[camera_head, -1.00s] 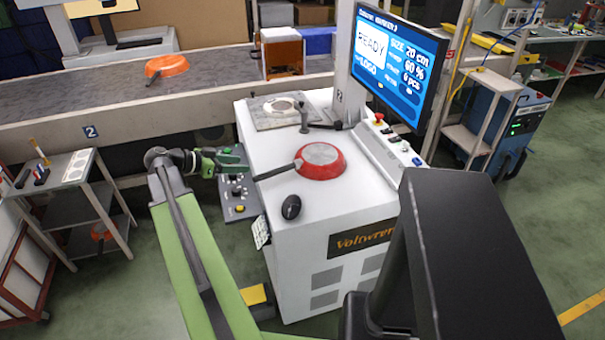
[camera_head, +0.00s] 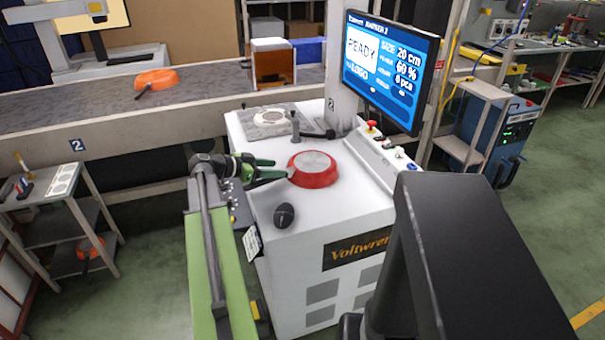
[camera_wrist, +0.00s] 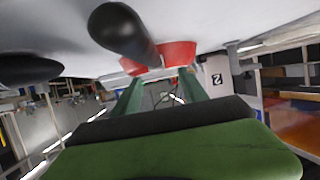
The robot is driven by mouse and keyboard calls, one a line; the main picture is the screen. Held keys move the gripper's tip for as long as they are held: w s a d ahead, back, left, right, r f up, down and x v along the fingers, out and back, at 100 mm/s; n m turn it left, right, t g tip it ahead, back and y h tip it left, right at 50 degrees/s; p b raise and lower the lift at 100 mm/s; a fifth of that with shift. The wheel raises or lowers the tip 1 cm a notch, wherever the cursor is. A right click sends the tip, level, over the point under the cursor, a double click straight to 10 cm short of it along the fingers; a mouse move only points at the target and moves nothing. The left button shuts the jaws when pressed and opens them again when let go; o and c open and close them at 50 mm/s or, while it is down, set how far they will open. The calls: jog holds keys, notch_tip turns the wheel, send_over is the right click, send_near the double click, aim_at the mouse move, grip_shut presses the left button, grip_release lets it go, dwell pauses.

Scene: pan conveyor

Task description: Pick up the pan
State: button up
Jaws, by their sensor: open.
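The red-orange pan (camera_head: 312,171) lies bottom up on the white machine top, its grey base facing upward. Its handle side faces left toward my gripper (camera_head: 280,168), which is open with its green fingers reaching to the pan's left side. My arm and gripper hide most of the handle in the head view. In the wrist view the dark handle (camera_wrist: 124,32) is large at the top and runs to the red rim (camera_wrist: 178,53). My open fingers (camera_wrist: 160,80) point at the pan, below the handle in that picture. I cannot tell whether they touch it.
A black rounded knob (camera_head: 284,215) stands near the front-left of the machine top (camera_head: 345,205). A lever (camera_head: 315,133) and a round plate (camera_head: 270,117) are behind the pan. The screen (camera_head: 390,70) rises behind right. Another orange pan (camera_head: 157,79) is on the conveyor.

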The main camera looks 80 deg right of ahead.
aim_at(288, 171)
jog(key=x, duration=0.1)
jog(key=b+x, duration=0.1)
jog(key=x, duration=0.1)
jog(key=b+x, duration=0.1)
jog(key=shift+s+a+f, duration=0.2)
jog(key=shift+s+f, duration=0.1)
jog(key=shift+f, duration=0.05)
jog(key=shift+s+d+f, duration=0.1)
jog(key=shift+s+d, duration=0.1)
jog(key=shift+s, duration=0.05)
grip_shut()
dwell(0.9)
